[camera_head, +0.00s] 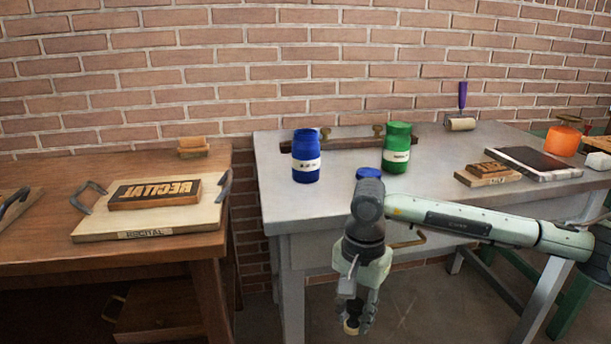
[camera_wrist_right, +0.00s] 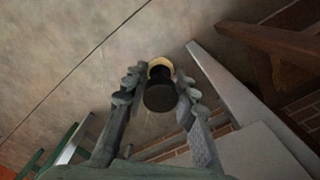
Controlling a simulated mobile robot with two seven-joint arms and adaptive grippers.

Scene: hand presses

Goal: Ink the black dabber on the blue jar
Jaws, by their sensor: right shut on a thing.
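The blue jar (camera_head: 307,160), with a white label, stands upright near the back left of the grey table. A small blue round thing (camera_head: 368,173) shows behind my right arm; I cannot tell whether it is a lid or another jar. My right gripper (camera_head: 355,308) points down in front of the grey table's front edge, over the floor, right of and nearer than the blue jar. It is shut on the black dabber (camera_wrist_right: 159,94), which has a pale tan end (camera_head: 351,328) facing down. My left gripper is not in view.
A green jar (camera_head: 397,150) stands right of the blue jar, with a wooden bar (camera_head: 350,143) behind. Type blocks (camera_head: 487,174), a dark slab (camera_head: 530,160), a roller (camera_head: 460,123) and an orange pot (camera_head: 563,141) are farther right. A brown table (camera_head: 180,262) with a board stands left.

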